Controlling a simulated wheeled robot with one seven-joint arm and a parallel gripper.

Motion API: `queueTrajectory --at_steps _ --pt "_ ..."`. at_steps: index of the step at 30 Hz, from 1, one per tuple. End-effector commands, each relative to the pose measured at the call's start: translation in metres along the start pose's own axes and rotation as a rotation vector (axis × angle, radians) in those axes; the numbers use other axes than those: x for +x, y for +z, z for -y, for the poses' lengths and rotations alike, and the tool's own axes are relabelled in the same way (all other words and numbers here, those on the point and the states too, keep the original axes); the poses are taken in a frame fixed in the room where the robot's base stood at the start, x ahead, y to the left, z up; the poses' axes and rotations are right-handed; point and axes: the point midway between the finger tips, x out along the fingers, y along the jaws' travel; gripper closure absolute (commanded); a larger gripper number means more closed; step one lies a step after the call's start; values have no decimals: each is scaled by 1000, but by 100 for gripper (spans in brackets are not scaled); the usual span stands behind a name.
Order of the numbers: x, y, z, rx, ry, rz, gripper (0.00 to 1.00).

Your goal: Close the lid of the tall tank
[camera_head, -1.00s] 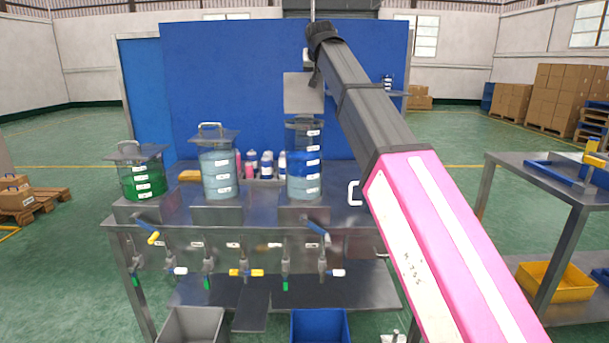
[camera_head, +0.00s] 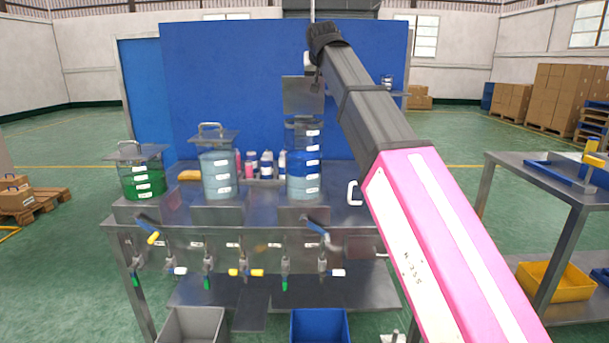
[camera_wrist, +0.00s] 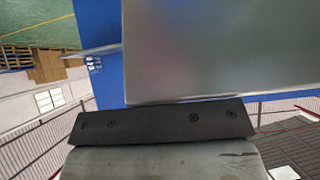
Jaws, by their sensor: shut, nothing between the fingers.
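The tall tank (camera_head: 304,178) is a clear cylinder with blue and pale layers and white labels, standing on the steel bench. Its lid (camera_head: 303,96) is a grey square plate standing up above the tank's rim, so the tank is open. In the wrist view the lid (camera_wrist: 215,50) is a large grey plate filling the upper right. My gripper (camera_head: 316,80) is shut and empty, by the lid's upper right edge. In the wrist view its dark bar (camera_wrist: 160,122) lies along the lid's lower edge; I cannot tell whether they touch.
A tank of green liquid (camera_head: 142,182) and a pale blue tank (camera_head: 220,175) stand to the left, both with lids down. Several bottles (camera_head: 265,163) stand behind. A white handle (camera_head: 354,193) is right of the tall tank. Valves (camera_head: 322,268) line the bench front.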

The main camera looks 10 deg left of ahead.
Motion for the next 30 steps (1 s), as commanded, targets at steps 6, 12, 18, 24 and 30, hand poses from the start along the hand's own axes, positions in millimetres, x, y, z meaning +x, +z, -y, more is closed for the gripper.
queueTrajectory --at_steps 6,12,18,24,30 --pt "-4 13 4 5 -7 17 100" --pt "-7 7 6 6 -9 13 100" --pt "-25 -2 6 6 -11 6 100" --pt "-45 -10 5 6 -10 4 100" --pt "-61 -15 4 6 -5 4 100"
